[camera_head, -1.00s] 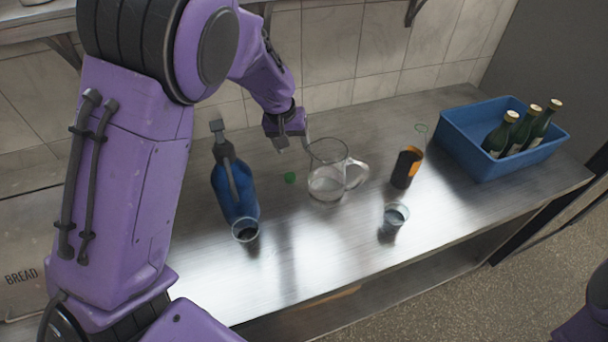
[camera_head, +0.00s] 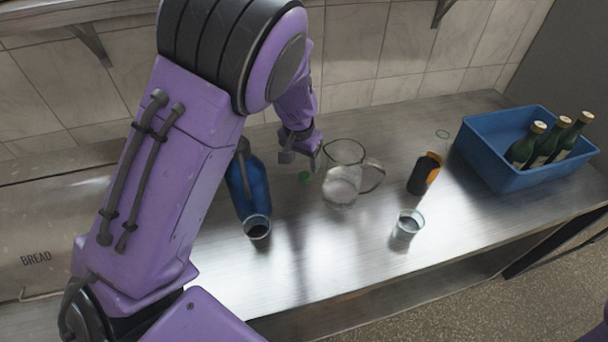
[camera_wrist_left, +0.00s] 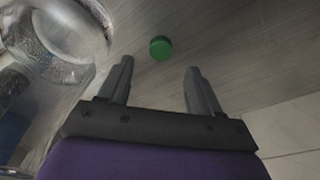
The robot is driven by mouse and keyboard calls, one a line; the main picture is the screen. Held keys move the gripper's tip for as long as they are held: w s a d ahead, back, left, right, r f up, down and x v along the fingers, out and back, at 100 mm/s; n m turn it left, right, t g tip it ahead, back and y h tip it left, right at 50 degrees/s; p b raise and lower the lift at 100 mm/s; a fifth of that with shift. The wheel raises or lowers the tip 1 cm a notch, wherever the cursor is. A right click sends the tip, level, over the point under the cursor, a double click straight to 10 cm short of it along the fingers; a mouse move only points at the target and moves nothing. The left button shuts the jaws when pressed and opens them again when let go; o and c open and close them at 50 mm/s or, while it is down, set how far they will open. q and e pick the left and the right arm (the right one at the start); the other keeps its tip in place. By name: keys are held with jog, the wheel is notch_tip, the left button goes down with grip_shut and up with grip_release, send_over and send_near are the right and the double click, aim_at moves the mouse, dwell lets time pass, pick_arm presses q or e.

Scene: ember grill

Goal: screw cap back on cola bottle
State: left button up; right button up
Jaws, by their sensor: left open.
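The small green cap (camera_head: 305,177) lies on the metal counter between the blue bottle and the glass jug. In the left wrist view the cap (camera_wrist_left: 160,47) sits just beyond the fingertips, centred between them and not held. My left gripper (camera_head: 301,158) is above and slightly behind the cap; in its wrist view its two fingers (camera_wrist_left: 160,66) are apart and empty. My right gripper is out of view.
The glass jug (camera_head: 341,187) stands close right of the cap. The blue bottle (camera_head: 250,189) is on the left, partly behind my arm, with a glass (camera_head: 257,227) before it. Another glass (camera_head: 407,224) stands near the front. A blue crate (camera_head: 490,172) holds green bottles (camera_head: 526,146).

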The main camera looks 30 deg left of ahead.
aim_at(304, 175)
pick_arm(q)
jog(key=shift+s+r, duration=0.1)
jog(key=shift+s, duration=0.05)
jog(key=f, duration=0.1)
jog(key=f+p, duration=0.1)
jog(key=f, duration=0.2)
jog(key=shift+w+f, duration=0.15)
jog(key=shift+w, duration=0.1)
jog(key=shift+w+f, duration=0.1)
jog(key=shift+f, duration=0.4)
grip_shut()
